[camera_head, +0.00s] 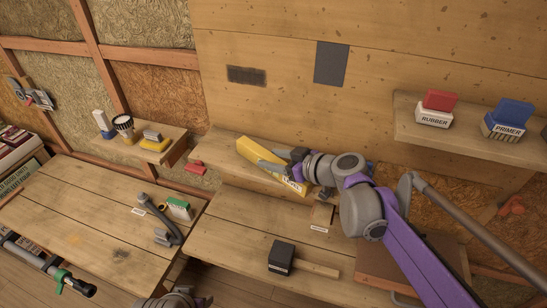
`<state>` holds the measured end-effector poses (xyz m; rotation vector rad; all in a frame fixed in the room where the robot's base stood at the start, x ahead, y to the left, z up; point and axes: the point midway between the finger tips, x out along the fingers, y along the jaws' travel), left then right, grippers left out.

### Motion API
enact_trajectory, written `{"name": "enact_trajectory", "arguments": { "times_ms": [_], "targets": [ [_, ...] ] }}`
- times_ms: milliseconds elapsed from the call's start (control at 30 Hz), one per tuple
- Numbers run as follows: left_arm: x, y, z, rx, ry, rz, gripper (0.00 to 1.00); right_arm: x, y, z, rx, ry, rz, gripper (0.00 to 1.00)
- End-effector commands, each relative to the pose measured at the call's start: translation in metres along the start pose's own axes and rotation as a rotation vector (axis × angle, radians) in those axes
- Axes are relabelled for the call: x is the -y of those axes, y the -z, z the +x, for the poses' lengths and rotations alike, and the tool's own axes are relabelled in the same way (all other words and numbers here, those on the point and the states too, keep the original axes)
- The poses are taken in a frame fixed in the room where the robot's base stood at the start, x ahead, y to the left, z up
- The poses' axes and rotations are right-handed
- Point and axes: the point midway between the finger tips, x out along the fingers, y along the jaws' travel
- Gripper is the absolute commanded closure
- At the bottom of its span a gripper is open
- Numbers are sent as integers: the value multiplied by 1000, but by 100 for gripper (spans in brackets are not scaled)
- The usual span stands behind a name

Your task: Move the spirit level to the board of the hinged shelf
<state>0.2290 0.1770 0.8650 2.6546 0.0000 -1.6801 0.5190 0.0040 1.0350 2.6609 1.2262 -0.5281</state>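The spirit level, a long yellow bar (252,150), is at the raised back ledge of the middle bench, slanting down to the right. My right gripper (284,166) is at its middle, with grey fingers over the bar; it hides part of it. Whether the fingers press on the bar is too small to tell. A brown board (400,262) at the lower right, partly behind my purple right arm, may be the hinged shelf's board; I cannot be sure. A grey part at the bottom edge (175,300) may be my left gripper; its fingers are not clear.
A dark block (281,257) and a wood strip (318,269) lie on the middle bench. The upper right shelf (440,140) holds RUBBER (436,108) and PRIMER (508,120) boxes. A grey bar (470,230) slants across the right. The left bench has clear room.

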Motion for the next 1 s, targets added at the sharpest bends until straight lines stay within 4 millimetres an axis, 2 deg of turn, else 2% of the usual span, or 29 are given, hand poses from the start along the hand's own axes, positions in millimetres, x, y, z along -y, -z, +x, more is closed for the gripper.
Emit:
{"name": "enact_trajectory", "arguments": {
  "times_ms": [67,333,467,567,800,1000],
  "targets": [
    [0,0,0,0,0,0,50,0,0,0,0,0,0,30],
    [0,0,0,0,0,0,50,0,1,0,0,0,0,30],
    [0,3,-4,-2,0,0,50,0,10,-4,0,0,0,30],
    [0,3,-4,-2,0,0,50,-1,9,-20,1,-4,1,30],
    [0,5,-7,-3,0,0,50,-1,9,-74,1,-5,1,30],
    [0,6,-8,-4,0,0,50,-1,9,-109,0,-4,1,30]
  ]
}}
